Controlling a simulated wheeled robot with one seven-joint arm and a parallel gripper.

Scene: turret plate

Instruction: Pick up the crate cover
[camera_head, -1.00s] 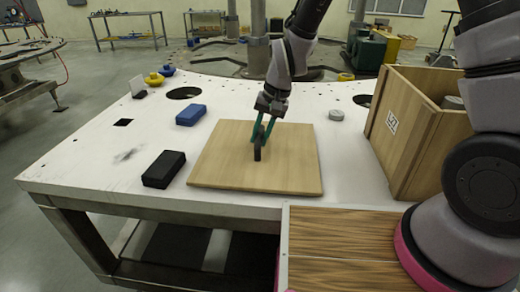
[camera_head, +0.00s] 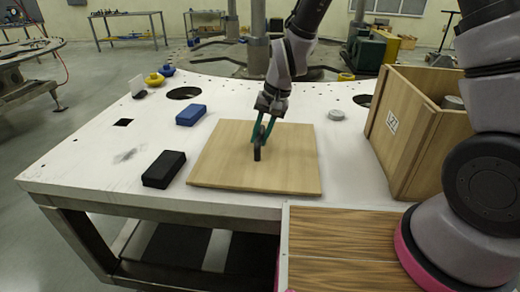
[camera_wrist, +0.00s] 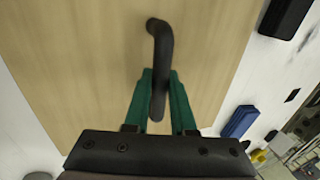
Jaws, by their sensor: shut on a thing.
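The crate cover (camera_head: 220,165) is a flat, light wooden panel with a dark handle (camera_head: 257,152) standing up near its middle. It lies on the white table and appears flat against it. My gripper (camera_head: 262,130) is above the cover with its green fingers at the handle. In the wrist view, my gripper (camera_wrist: 160,95) has its fingers on either side of the black handle (camera_wrist: 160,50), shut on it. The cover (camera_wrist: 90,50) fills much of that view. The open wooden crate (camera_head: 405,155) stands on the table to the right of the cover.
A black box (camera_head: 164,169) and a blue box (camera_head: 191,115) lie left of the cover. Small yellow and dark blue knobs (camera_head: 154,79) stand at the back left. A grey disc (camera_head: 336,114) lies between cover and crate. The white table (camera_head: 90,165) is bare at front left.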

